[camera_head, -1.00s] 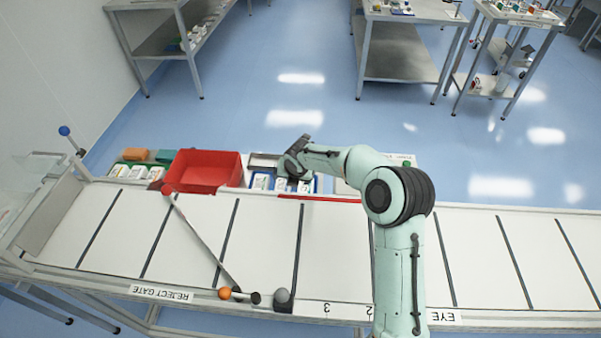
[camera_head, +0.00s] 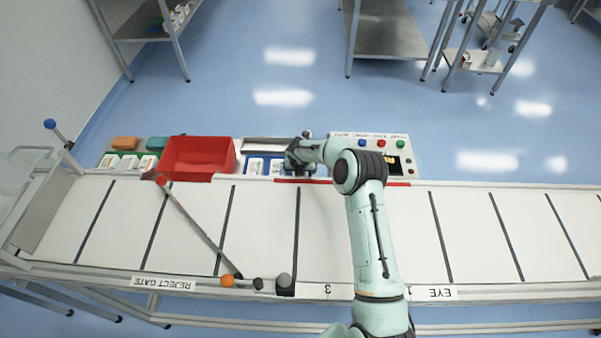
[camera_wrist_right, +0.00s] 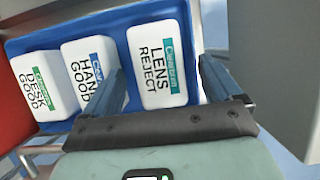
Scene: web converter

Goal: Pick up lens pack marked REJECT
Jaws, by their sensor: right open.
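The lens pack (camera_wrist_right: 162,65), white with a teal band and the words LENS REJECT, lies in a blue tray (camera_wrist_right: 62,30) in the right wrist view. It is the rightmost of three packs there. My right gripper (camera_wrist_right: 160,75) is open, with one finger at each side of the pack's near part; I cannot tell whether they touch it. In the head view my right gripper (camera_head: 300,157) is over the right part of the tray and hides the lens pack. My left gripper is not in view.
A HAND GOOD pack (camera_wrist_right: 90,70) sits close beside the left finger, and a DESK GOOD pack (camera_wrist_right: 42,82) beyond it. A red bin (camera_head: 198,157) stands left of the tray. A control panel (camera_head: 375,145) is to the right. The white conveyor (camera_head: 265,225) is clear of packs.

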